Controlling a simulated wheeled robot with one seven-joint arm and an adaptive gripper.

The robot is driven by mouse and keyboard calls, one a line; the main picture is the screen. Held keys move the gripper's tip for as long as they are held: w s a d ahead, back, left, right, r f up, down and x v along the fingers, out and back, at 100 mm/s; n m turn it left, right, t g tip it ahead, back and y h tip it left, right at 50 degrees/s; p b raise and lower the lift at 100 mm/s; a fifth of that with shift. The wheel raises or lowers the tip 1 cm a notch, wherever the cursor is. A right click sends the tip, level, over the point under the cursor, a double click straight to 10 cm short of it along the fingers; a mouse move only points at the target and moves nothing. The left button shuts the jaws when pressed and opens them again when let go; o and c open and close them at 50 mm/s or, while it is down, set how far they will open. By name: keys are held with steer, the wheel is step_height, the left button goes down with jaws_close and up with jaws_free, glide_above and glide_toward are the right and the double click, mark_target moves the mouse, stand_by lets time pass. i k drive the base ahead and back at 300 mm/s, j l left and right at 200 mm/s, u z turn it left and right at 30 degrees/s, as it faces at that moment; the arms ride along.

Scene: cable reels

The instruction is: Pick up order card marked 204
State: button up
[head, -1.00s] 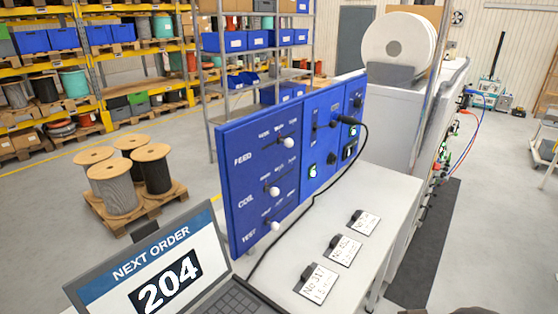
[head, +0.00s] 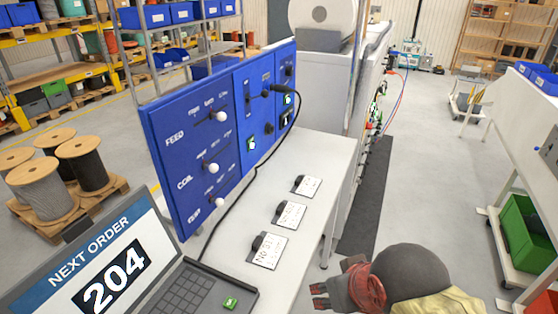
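Three white order cards with dark holders lie in a row on the white bench (head: 325,150). The front card (head: 266,251) seems to read No 317. The print on the middle card (head: 290,214) and the far card (head: 308,187) is too small to read surely, so I cannot tell which is 204. The laptop screen (head: 104,262) reads NEXT ORDER 204. My gripper (head: 320,296) is at the bottom, right of the bench and apart from the cards. Its fingers are small and dark; I see nothing in it, and its opening is unclear.
A blue control panel (head: 190,190) with white knobs stands along the bench's left side. A black cable (head: 247,183) runs from it across the bench toward the laptop. A white machine with a reel (head: 322,20) stands behind. Grey floor (head: 425,170) is free to the right.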

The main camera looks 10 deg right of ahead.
mark_target(307, 186)
steer(key=i+l+z, duration=0.15)
steer(key=i+l, duration=0.2)
steer(key=i+l+z, duration=0.2)
steer(key=i, duration=0.35)
steer(key=i+l+z, duration=0.15)
steer(key=i+l, duration=0.15)
steer(key=i, duration=0.2)
